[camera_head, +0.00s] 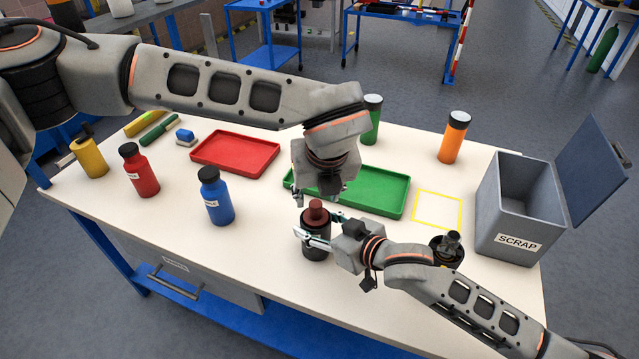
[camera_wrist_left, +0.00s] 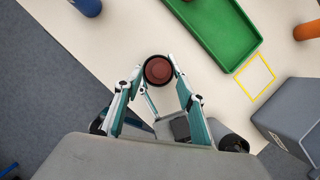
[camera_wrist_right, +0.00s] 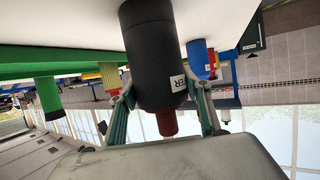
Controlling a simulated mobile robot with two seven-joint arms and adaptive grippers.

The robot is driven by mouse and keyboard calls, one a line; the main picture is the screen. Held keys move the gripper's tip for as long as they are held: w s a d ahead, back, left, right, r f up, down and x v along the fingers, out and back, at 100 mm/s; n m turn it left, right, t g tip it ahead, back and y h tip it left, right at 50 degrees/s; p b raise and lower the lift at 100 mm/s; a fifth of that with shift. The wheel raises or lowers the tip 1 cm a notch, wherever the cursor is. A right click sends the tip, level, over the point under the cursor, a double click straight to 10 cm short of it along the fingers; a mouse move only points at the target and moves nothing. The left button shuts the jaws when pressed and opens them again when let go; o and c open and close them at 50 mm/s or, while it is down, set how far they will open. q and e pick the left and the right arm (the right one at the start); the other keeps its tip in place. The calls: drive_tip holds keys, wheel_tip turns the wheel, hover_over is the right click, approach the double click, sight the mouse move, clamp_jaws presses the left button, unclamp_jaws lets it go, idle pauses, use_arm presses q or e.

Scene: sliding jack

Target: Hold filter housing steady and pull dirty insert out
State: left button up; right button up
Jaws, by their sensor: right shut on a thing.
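The filter housing (camera_head: 316,246) is a black cylinder standing upright on the table, front centre. A reddish-brown insert (camera_head: 316,213) sticks up out of its top. My right gripper (camera_head: 312,240) is shut around the housing from the right; the right wrist view shows its fingers on both sides of the black body (camera_wrist_right: 152,60), which bears a label. My left gripper (camera_head: 318,199) points down just above the insert.
A green tray (camera_head: 392,208) lies just behind the housing and a red tray (camera_head: 268,165) farther left. A yellow taped square (camera_head: 438,209) is bare. A grey SCRAP bin (camera_head: 485,208) stands open at right. A black part (camera_head: 447,246) stands near my right arm; a blue bottle (camera_head: 216,197) stands left.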

sight(316, 204)
use_arm(q)
drive_tip(key=shift+x, duration=2.9)
clamp_jaws()
